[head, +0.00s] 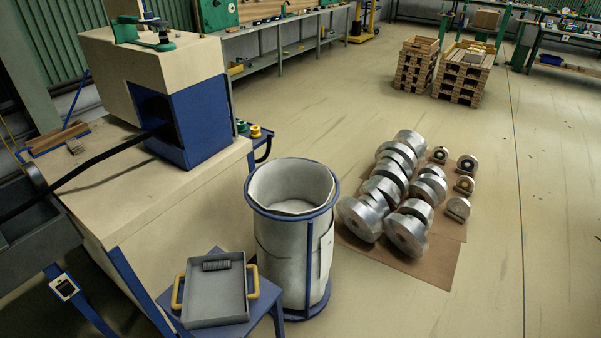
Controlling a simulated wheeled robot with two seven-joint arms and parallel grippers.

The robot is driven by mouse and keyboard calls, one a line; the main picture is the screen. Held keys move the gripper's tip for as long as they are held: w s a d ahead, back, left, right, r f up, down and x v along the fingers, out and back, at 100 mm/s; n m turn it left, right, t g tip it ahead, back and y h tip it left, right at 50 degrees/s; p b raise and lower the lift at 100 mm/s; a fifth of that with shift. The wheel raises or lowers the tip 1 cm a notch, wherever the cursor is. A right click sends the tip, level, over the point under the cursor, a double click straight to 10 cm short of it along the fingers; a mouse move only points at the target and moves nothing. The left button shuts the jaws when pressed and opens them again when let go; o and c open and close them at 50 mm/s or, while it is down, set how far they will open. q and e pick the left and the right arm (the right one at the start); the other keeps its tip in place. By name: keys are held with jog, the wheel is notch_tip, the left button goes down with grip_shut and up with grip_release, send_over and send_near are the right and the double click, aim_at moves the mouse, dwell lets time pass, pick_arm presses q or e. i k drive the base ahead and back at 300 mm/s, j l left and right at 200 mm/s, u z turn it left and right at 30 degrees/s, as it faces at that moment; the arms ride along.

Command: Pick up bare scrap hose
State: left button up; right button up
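A short dark grey ribbed cylinder (216,265) lies at the back of a shallow grey tray (220,307) with yellow handles. The tray sits on a small blue stand at the lower middle. A long black hose (85,170) runs from the left edge up over the workbench to the opening of a blue and cream machine (190,120). I cannot tell whether either of these is the bare scrap hose. Neither of my grippers shows in the head view.
A tall pale bin (290,240) with a blue frame stands right of the tray. Several shiny metal coils (405,236) lie on a brown mat (430,265). Wooden pallets (463,75) are stacked farther back. The floor at the right is clear.

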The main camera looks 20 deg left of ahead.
aim_at(217, 265)
jog(key=u, duration=1.2)
